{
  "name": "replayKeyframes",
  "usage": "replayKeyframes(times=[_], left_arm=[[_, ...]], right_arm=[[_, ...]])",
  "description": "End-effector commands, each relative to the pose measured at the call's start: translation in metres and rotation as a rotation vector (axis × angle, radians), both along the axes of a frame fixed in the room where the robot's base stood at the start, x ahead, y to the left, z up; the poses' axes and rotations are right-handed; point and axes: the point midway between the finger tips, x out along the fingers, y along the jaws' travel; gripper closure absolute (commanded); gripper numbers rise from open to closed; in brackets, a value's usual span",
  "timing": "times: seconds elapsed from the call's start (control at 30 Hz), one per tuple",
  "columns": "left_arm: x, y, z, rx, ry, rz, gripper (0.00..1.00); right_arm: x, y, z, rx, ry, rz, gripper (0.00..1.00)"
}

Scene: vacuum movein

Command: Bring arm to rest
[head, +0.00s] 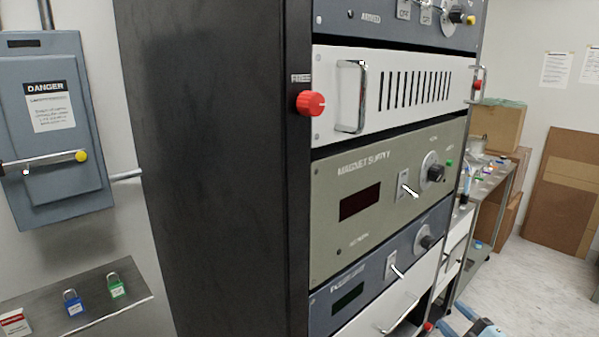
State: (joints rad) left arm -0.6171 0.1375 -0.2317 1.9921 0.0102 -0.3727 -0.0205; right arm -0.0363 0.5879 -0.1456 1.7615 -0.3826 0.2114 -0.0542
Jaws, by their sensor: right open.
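My right gripper (455,319) shows at the bottom edge, right of centre, in front of the lower part of the rack. Its two light blue fingers stand apart, with nothing visible between them. Most of my right arm is cut off by the frame's bottom edge. A red knob is close to the left of the fingers; I cannot tell whether they touch. My left gripper and left arm are not in view.
A tall black rack (222,180) with instrument panels, handles and a red knob (310,103) fills the middle. Clear floor (535,290) lies at right.

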Motion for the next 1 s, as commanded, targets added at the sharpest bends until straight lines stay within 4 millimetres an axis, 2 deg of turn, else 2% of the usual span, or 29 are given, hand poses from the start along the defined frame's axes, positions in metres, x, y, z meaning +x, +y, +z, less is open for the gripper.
replayKeyframes(times=[0.03, 0.17, 0.2, 0.33, 0.4, 0.5, 0.6, 0.67, 1.0], left_arm=[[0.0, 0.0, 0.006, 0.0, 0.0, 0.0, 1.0], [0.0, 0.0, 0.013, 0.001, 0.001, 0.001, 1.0], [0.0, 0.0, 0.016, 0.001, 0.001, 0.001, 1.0], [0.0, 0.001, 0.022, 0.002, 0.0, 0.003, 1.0], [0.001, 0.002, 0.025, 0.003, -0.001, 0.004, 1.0], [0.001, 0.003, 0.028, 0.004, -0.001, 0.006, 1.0], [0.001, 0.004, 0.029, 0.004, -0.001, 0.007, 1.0], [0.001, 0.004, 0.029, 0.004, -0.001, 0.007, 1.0], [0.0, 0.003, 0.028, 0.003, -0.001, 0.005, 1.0]], right_arm=[[-0.023, 0.02, -0.029, 0.089, 0.094, -0.026, 0.47], [-0.084, 0.064, -0.093, 0.3, 0.34, -0.109, 0.47], [-0.106, 0.078, -0.111, 0.363, 0.419, -0.135, 0.47], [-0.175, 0.12, -0.153, 0.544, 0.663, -0.219, 0.47], [-0.207, 0.14, -0.168, 0.621, 0.774, -0.256, 0.47], [-0.242, 0.161, -0.18, 0.701, 0.893, -0.296, 0.47], [-0.263, 0.173, -0.186, 0.747, 0.964, -0.319, 0.47], [-0.269, 0.176, -0.188, 0.76, 0.983, -0.326, 0.47], [-0.27, 0.178, -0.189, 0.764, 0.991, -0.327, 0.47]])
